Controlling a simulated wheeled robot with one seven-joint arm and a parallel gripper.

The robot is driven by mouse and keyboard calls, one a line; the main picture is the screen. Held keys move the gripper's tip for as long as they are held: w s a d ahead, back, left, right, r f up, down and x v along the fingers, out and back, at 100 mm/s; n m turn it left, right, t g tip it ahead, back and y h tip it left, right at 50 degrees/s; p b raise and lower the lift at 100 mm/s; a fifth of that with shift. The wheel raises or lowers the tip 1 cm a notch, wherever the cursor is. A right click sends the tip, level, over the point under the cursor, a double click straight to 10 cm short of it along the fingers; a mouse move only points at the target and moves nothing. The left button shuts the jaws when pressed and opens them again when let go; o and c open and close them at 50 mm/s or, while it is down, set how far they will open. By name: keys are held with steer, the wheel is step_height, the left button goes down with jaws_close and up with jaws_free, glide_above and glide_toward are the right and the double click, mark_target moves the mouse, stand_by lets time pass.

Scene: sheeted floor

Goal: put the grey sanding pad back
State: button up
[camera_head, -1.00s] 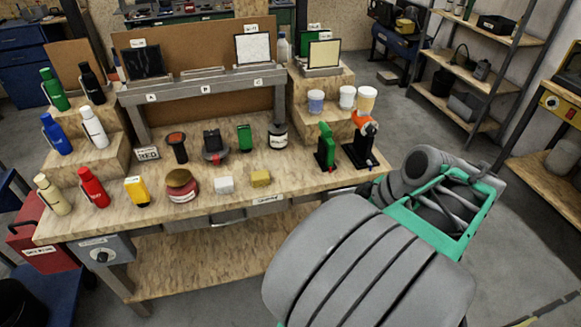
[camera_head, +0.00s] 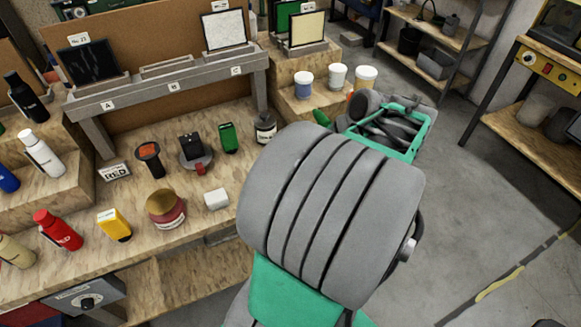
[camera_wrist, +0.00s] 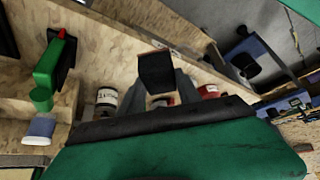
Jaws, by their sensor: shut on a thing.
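In the wrist view my gripper (camera_wrist: 160,92) is shut on a small dark grey block (camera_wrist: 156,68) with a tan lower edge, which I take for the grey sanding pad. Its face is in shadow. The gripper and pad are hidden behind my arm in the head view. The rack (camera_head: 85,103) behind has places marked A, B and C; dark and white panels stand at A and C, with none at B.
A dark-lidded jar (camera_head: 265,128) is close to my arm. Cups (camera_head: 338,76) stand on the right step. My arm covers the bench's right part.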

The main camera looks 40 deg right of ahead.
steer(key=w+d+f, duration=0.2)
steer(key=w, duration=0.1)
steer(key=w+d+f+p, duration=0.1)
steer(key=w+d+f, duration=0.1)
steer(key=w+f, duration=0.1)
steer(key=w+d+f, duration=0.1)
steer(key=w+f, duration=0.2)
steer(key=shift+w+d+f+p, duration=0.1)
steer(key=shift+w+d+p, duration=0.2)
steer(key=shift+d+p, duration=0.1)
steer(key=shift+w+f, duration=0.2)
steer(key=shift+f, duration=0.15)
step_height(320, 180, down, 3)
steer(key=shift+d+f+p, duration=0.1)
steer(key=shift+d+p, duration=0.05)
steer(key=shift+p, duration=0.45)
steer(key=o, duration=1.1)
steer(key=shift+c, duration=0.2)
steer(key=shift+o, duration=0.6)
